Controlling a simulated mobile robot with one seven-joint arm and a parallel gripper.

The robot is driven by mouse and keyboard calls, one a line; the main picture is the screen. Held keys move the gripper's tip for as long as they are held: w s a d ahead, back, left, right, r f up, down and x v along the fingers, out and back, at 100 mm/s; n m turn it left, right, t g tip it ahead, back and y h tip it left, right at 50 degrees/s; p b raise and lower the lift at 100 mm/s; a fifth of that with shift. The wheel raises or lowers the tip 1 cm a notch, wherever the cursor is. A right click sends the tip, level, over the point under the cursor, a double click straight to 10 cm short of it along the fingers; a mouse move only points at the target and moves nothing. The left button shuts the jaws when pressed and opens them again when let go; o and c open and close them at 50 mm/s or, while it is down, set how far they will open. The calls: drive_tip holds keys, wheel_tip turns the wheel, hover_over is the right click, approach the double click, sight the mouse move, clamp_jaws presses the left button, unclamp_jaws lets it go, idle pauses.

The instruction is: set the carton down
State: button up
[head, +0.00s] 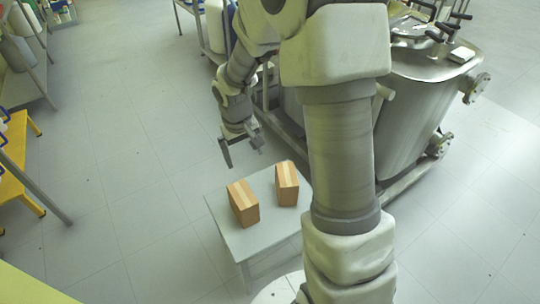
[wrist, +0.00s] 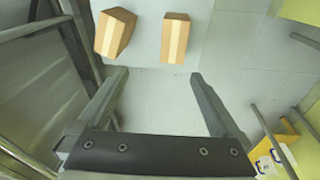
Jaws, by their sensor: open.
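Two brown cartons with pale tape strips stand apart on a small grey table (head: 261,237). The left carton (head: 243,204) is near the table's left edge. The right carton (head: 287,184) is near its back right. In the wrist view, they appear at the top as one angled carton (wrist: 115,33) and one straighter carton (wrist: 175,40). My gripper (head: 245,157) is open and empty, above and behind the table's far edge. In the wrist view, nothing is between its fingers (wrist: 158,75), and both cartons lie beyond the fingertips.
A metal reactor vessel (head: 425,100) on a frame stands right of the table. A yellow stool (head: 22,180) and a shelf rack are at the left. Bare tiled floor (head: 120,170) lies between the rack and the table. My arm hides part of the table's right side.

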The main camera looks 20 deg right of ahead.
drive_tip(key=s+r+t, duration=0.1)
drive_tip(key=s+r, duration=0.3)
drive_tip(key=r, duration=0.3)
drive_tip(key=s+r+t, duration=0.1)
drive_tip(key=s+r, duration=0.4)
drive_tip(key=r, duration=0.2)
drive_tip(key=s+r+t, duration=0.1)
drive_tip(key=s+r, duration=0.2)
drive_tip(key=s, duration=0.3)
drive_tip(key=s+a+r+m+t+y, duration=0.1)
drive_tip(key=s+r, duration=0.2)
drive_tip(key=s, duration=0.3)
drive_tip(key=shift+s+a+r, duration=0.25)
drive_tip(key=shift+s+r, duration=0.1)
drive_tip(key=shift+r, duration=0.05)
wheel_tip(320, 180, up, 18)
drive_tip(key=p, duration=1.7)
drive_tip(key=shift+f+p, duration=0.15)
drive_tip(key=shift+p, duration=0.25)
